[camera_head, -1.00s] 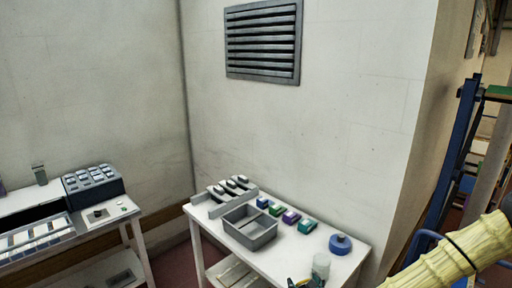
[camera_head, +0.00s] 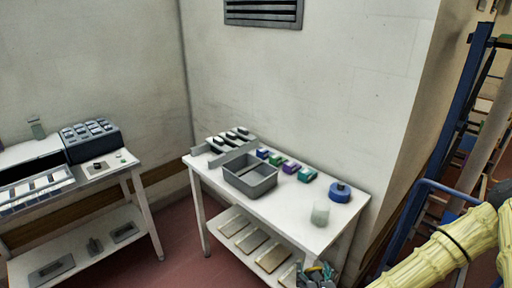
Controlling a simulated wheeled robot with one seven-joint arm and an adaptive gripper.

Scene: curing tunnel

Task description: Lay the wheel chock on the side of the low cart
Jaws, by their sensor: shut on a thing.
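My gripper (camera_head: 317,274) shows at the bottom edge, in front of the white table's lower shelf. It is small and partly cut off. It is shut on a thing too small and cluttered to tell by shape. I cannot pick out the wheel chock for sure, nor the low cart. A bent blue tube frame (camera_head: 431,187) stands at the right, partly behind my yellow-sleeved arm; I cannot tell what it belongs to.
The white table (camera_head: 292,229) holds a grey divided bin (camera_head: 250,184), small coloured blocks, a blue round container (camera_head: 340,192) and a translucent jar (camera_head: 320,214). Another bench (camera_head: 137,170) stands at left. A blue ladder-like frame (camera_head: 455,115) rises at right. Red floor shows between the benches.

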